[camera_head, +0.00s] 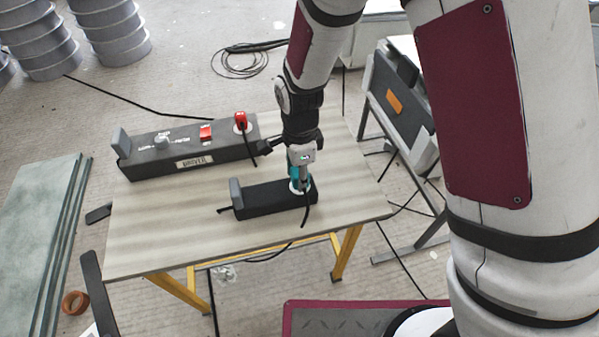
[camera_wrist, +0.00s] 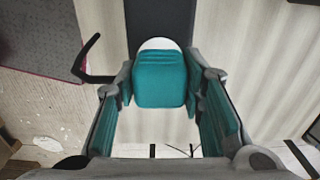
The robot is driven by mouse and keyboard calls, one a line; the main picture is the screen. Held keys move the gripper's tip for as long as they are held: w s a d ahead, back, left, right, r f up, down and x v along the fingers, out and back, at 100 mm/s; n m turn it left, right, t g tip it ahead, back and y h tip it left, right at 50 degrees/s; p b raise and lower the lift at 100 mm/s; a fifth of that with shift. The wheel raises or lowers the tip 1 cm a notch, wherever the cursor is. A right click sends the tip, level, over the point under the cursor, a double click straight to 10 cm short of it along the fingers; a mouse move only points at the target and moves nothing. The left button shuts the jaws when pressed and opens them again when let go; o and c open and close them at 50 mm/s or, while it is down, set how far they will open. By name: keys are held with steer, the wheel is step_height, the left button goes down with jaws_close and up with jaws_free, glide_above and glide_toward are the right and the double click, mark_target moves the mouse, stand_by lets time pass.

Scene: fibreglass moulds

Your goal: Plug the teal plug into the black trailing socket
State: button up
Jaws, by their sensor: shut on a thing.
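The black trailing socket (camera_head: 262,199) lies on the table, with a grey upright end piece at its left. In the wrist view its black body (camera_wrist: 160,18) runs away from me, with a white round outlet face (camera_wrist: 158,43) partly hidden behind the plug. The teal plug (camera_wrist: 160,82) sits between my teal-padded fingers, at the outlet face. My gripper (camera_head: 299,178) points down over the socket's right end and is shut on the plug. The pictures do not show clearly whether the pins are in or how deep.
A longer black box labelled DRIVER (camera_head: 190,152) lies behind, with a red plug (camera_head: 240,121) and a red switch (camera_head: 206,132). Black cables hang off the table (camera_head: 160,240). A grey case on a stand (camera_head: 400,105) is at the right. The table's front left is clear.

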steer(key=shift+f+b, duration=0.3)
steer(key=shift+f, duration=0.3)
steer(key=o, duration=1.1)
steer(key=shift+o, duration=0.2)
step_height(320, 180, up, 11)
steer(key=shift+r, duration=0.5)
